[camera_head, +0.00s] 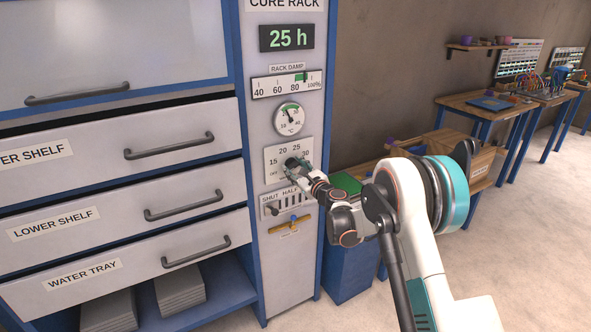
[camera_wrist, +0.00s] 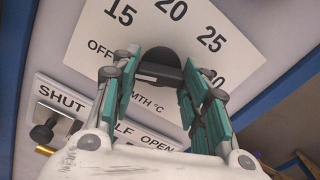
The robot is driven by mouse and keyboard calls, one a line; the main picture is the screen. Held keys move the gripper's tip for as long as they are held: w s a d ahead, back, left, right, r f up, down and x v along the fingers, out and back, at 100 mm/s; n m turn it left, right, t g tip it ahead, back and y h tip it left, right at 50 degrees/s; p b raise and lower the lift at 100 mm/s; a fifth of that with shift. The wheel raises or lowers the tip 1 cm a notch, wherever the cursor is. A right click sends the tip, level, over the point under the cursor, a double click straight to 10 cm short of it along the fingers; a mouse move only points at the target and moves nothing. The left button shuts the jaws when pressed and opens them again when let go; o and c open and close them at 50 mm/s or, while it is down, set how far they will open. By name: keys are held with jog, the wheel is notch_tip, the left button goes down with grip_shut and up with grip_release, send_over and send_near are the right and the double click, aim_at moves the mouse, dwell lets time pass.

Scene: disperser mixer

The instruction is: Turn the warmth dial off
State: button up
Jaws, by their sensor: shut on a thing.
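The warmth dial (camera_head: 291,163) is a dark round knob on a white plate on the cure rack's control column. The plate reads OFF, 15, 20, 25 and a partly hidden 30. In the wrist view the dial (camera_wrist: 160,62) is a dark knob with a bar across it. My gripper (camera_head: 299,168) is at the dial. In the wrist view my gripper (camera_wrist: 160,88) has its teal-padded fingers on both sides of the knob's bar, shut on it. The fingers cover part of the plate, and I cannot tell which mark the dial points at.
Just below is a vent slider (camera_head: 275,211) marked SHUT, HALF and OPEN; its dark knob (camera_wrist: 44,131) is near SHUT. Above are a round gauge (camera_head: 290,119), a damp scale (camera_head: 287,83) and a "25 h" display (camera_head: 287,37). Drawers with handles (camera_head: 183,204) are left.

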jog(key=shift+f, duration=0.1)
dwell(0.3)
jog(key=o, duration=1)
jog(key=shift+o, duration=0.2)
jog(key=v, duration=1.2)
